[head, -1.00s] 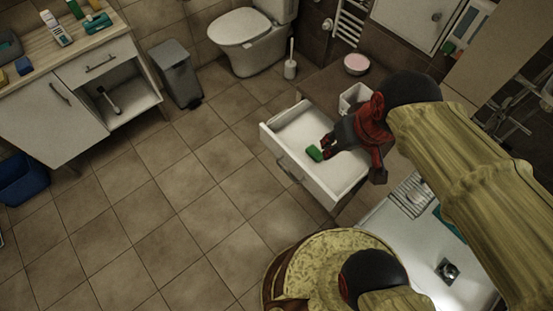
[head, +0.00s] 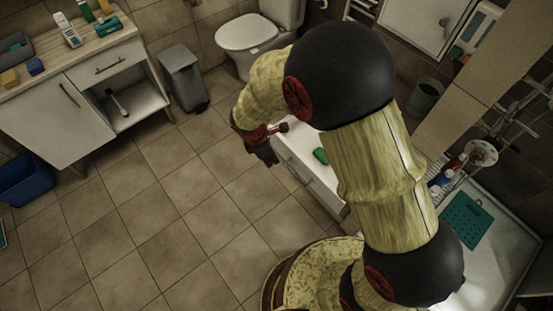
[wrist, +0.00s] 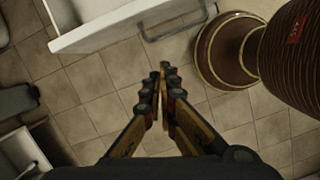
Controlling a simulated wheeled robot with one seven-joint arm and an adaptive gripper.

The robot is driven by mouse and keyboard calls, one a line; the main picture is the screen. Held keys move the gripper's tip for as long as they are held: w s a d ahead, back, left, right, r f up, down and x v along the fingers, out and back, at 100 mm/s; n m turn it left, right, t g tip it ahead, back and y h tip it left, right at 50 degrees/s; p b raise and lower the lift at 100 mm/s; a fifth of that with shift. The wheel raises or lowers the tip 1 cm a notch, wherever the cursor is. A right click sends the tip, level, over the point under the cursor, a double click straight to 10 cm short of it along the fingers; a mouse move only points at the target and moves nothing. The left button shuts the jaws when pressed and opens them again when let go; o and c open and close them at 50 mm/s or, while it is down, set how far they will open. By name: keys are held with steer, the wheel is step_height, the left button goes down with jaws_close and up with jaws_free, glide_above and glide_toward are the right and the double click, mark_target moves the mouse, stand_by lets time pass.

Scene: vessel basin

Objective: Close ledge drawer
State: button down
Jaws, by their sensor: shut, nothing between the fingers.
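The white ledge drawer (head: 329,196) stands pulled open in the middle of the head view. A green item (head: 321,156) lies inside it. My arm covers the drawer's back part and much of the ledge. My gripper (head: 271,160) is shut and empty, beside the drawer's far left front corner and outside its front. In the wrist view, the closed fingertips (wrist: 164,70) point over floor tiles, with the drawer's white front (wrist: 95,32) and its bar handle (wrist: 178,22) just beyond them. I cannot tell whether the fingers touch the drawer.
The tiled floor left of the drawer is clear. A toilet (head: 248,32) and a grey bin (head: 184,77) stand at the back. A white cabinet (head: 62,118) and a blue tub (head: 22,180) are at the left. A basin (head: 510,245) with a teal mat (head: 467,220) is at the right.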

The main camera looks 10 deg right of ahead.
steer(key=w+d+f+n+b, duration=0.3)
steer(key=w+d+f+b, duration=0.1)
steer(key=f, duration=0.5)
steer(key=shift+w+n+t, duration=0.3)
steer(key=shift+w+t, duration=0.1)
steer(key=shift+w, duration=0.45)
steer(key=shift+d, duration=0.1)
